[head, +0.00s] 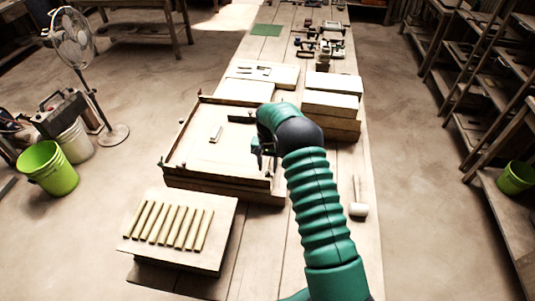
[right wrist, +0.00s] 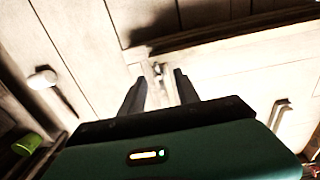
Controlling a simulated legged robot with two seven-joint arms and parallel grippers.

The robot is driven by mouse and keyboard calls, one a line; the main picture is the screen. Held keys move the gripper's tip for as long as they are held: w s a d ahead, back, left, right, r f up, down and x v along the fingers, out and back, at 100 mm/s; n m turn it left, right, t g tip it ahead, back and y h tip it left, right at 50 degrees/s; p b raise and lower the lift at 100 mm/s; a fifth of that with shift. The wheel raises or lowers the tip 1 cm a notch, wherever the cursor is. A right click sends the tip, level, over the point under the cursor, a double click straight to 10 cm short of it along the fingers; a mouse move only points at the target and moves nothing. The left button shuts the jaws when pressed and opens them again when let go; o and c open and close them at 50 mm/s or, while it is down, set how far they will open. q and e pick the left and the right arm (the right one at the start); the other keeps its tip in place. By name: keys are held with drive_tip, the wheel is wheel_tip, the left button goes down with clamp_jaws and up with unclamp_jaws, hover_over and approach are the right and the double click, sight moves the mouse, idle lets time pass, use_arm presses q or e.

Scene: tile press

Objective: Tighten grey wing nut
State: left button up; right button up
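The tile press (head: 225,183) is a wooden frame with raised edges on the long table. Small fasteners stand at its edges, one at the left corner (head: 161,161). My right gripper (head: 259,160) is over the frame's right edge; my arm hides part of that edge. In the right wrist view, my right gripper (right wrist: 158,82) has its two dark fingers apart. A small grey metal piece, seemingly the wing nut (right wrist: 157,69), shows between and just beyond the fingertips. I cannot tell whether they touch it. My left gripper is out of view.
A board with several wooden strips (head: 181,222) lies in front of the press. A mallet (head: 358,207) lies right of my arm. Stacked boards (head: 331,103) and clamps (head: 304,45) are farther back. Table space near the mallet is free.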

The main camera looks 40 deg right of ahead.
sight(268, 171)
wheel_tip(268, 171, up, 15)
drive_tip(key=b, duration=0.1)
drive_tip(key=shift+r, duration=0.15)
drive_tip(key=s+a+n, duration=0.2)
drive_tip(key=a+n, duration=0.1)
drive_tip(key=a, duration=0.7)
drive_tip(key=s+a+f+n+t, duration=0.1)
drive_tip(key=s+a+f+n, duration=0.2)
drive_tip(key=s+a, duration=0.5)
drive_tip(key=s+a+f+n+t, duration=0.1)
drive_tip(key=s+a+f+n, duration=0.2)
drive_tip(key=s+a, duration=0.5)
drive_tip(key=shift+s+a+n+t, duration=0.3)
drive_tip(key=shift+s+n, duration=0.4)
drive_tip(key=shift+s, duration=0.05)
drive_tip(key=shift+s+a, duration=0.15)
drive_tip(key=shift+a, duration=0.15)
drive_tip(key=shift+d, duration=0.1)
